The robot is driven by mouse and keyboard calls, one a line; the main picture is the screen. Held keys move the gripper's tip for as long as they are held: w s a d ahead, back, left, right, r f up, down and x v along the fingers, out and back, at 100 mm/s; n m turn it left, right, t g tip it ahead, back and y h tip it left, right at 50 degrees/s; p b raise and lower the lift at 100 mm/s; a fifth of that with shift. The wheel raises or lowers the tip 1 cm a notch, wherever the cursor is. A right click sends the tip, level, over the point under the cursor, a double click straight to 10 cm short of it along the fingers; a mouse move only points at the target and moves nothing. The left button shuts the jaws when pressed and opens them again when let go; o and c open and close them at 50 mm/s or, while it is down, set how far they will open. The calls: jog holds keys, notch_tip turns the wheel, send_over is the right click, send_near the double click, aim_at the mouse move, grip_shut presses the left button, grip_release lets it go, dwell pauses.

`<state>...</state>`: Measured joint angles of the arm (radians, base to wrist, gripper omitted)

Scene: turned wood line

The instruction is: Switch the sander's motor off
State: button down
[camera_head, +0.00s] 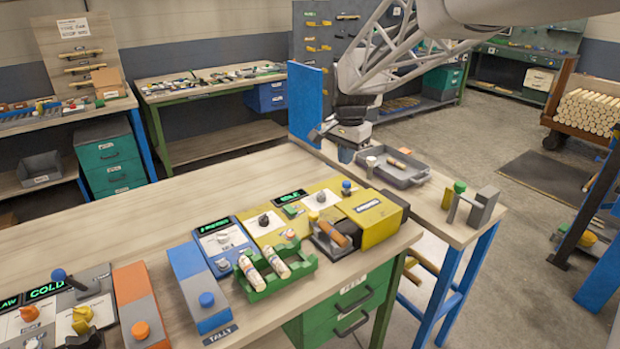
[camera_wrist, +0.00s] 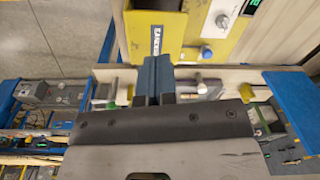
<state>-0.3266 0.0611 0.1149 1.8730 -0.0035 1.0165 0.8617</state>
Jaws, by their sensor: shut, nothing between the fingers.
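The sander (camera_head: 378,219) is a yellow box with a dark end and a name label, on the right end of the wooden bench. Beside it is a yellow-edged panel with a green-lit display (camera_head: 291,197), which seems to read IDLE, a dial (camera_head: 321,197) and a blue-tipped lever (camera_head: 346,187). In the wrist view the sander (camera_wrist: 155,12) is at the top, with the panel's dial (camera_wrist: 222,21) and blue tip (camera_wrist: 206,52) to its right. My gripper (camera_head: 345,157) is behind the sander, above the bench's far side. Its fingers (camera_wrist: 154,66) are shut and empty, apart from the controls.
A grey tray (camera_head: 408,180) and a green-topped post (camera_head: 458,190) stand on the side table beyond the sander. A green rack (camera_head: 262,292) with pale turned pieces sits in front of the panels. A blue upright board (camera_head: 305,103) stands left of my gripper.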

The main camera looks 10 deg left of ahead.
jog(key=w+a+f+m, duration=0.1)
jog(key=w+a+f, duration=0.3)
jog(key=w+a, duration=0.4)
jog(key=m, duration=0.2)
send_over(284, 205)
notch_tip(284, 205, down, 7)
jog(key=shift+g, duration=0.4)
jog(key=shift+f, duration=0.1)
notch_tip(284, 205, down, 14)
jog(key=shift+r, duration=0.15)
dwell(0.4)
